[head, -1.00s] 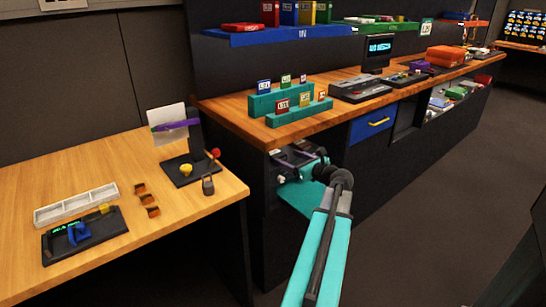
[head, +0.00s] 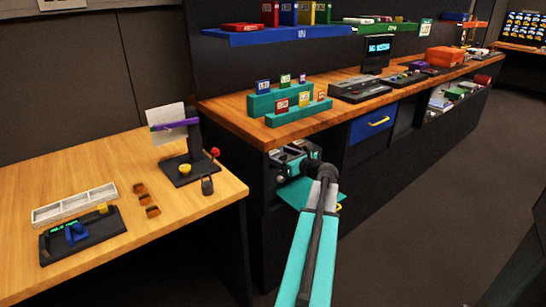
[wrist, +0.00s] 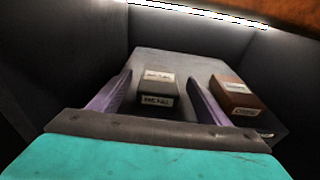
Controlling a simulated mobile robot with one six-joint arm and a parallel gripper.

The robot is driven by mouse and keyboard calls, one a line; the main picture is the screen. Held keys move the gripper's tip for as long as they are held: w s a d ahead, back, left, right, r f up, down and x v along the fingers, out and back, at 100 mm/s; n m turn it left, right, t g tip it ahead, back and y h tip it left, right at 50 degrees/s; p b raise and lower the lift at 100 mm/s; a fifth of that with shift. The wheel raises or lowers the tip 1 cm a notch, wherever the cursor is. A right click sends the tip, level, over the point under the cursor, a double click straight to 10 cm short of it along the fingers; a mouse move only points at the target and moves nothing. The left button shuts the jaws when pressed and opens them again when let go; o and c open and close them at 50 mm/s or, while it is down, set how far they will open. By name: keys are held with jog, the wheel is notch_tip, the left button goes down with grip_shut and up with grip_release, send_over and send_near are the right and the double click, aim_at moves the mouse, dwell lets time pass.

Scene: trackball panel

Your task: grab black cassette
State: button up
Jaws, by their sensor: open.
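The black cassette (wrist: 158,88), a dark box with white labels, lies on a grey surface inside a dark compartment in the wrist view. My gripper (wrist: 160,76) is open. Its two purple fingers stand on either side of the cassette, with visible gaps between them and it. In the head view my gripper (head: 291,158) reaches into the opening under the counter's near end; its fingertips and the cassette are hard to make out there.
A brown cassette (wrist: 235,95) lies just right of my right finger, with another dark item partly hidden near it. Dark walls enclose the compartment. The wooden counter (head: 240,118) is above the opening. A blue drawer (head: 371,125) is to its right.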

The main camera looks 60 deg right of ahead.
aim_at(273, 152)
jog(key=shift+x, duration=1.9)
jog(key=c, duration=1.2)
jog(key=shift+r, duration=0.1)
jog(key=shift+r, duration=0.4)
notch_tip(273, 152, up, 3)
jog(key=shift+s+r+p, duration=0.1)
jog(key=shift+p, duration=0.3)
jog(key=v, duration=0.5)
jog(key=d+f+p+v, duration=0.1)
jog(key=v, duration=0.4)
jog(key=s+d+v, duration=0.1)
jog(key=v, duration=0.4)
jog(key=shift+s+a+f, duration=0.2)
jog(key=shift+s+f, duration=0.05)
jog(key=shift+s, duration=0.05)
